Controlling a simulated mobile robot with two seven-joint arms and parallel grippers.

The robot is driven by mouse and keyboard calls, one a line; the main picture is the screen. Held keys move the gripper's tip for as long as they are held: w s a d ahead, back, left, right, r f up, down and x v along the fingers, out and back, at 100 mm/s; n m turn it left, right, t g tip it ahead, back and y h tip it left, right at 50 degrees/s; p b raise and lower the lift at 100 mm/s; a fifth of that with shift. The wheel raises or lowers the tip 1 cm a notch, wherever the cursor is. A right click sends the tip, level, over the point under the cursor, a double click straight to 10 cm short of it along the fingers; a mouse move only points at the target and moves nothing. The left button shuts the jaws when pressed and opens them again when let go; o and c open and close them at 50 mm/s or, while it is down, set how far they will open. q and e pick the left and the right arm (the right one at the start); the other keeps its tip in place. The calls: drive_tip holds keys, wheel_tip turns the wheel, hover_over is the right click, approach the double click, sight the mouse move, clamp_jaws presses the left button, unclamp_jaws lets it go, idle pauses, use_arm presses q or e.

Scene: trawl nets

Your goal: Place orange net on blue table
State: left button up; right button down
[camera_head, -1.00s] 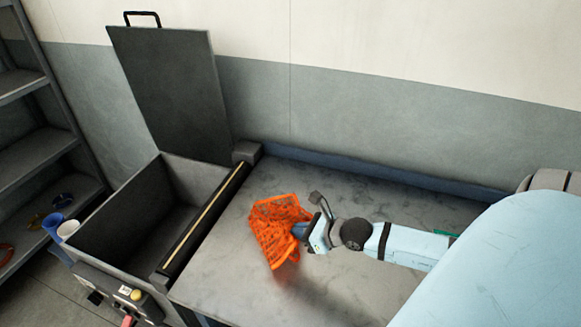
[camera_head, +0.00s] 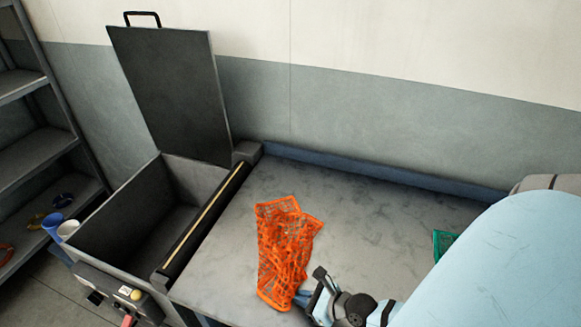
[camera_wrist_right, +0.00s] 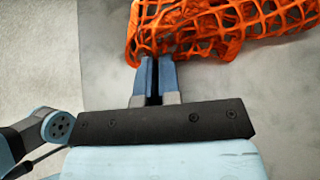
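The orange net (camera_head: 285,245) is spread in folds at the left part of the table, over its grey top. The table (camera_head: 380,215) has a grey, marbled top and a blue raised edge along the back. My right gripper (camera_head: 303,297) is at the net's lower right edge, near the table's front. In the right wrist view its fingers (camera_wrist_right: 155,72) are close together, with the edge of the orange net (camera_wrist_right: 215,25) at their tips. The exact grip is partly hidden by the fingers. My left gripper is out of view.
An open dark bin (camera_head: 113,228) with a raised lid (camera_head: 172,95) stands left of the table. A green net (camera_head: 443,242) lies at the right, partly hidden by my body. The table's back middle is clear.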

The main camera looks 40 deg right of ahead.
drive_tip(key=shift+s+a+f, duration=0.1)
drive_tip(key=shift+a+f, duration=0.05)
drive_tip(key=c, duration=0.9)
unclamp_jaws()
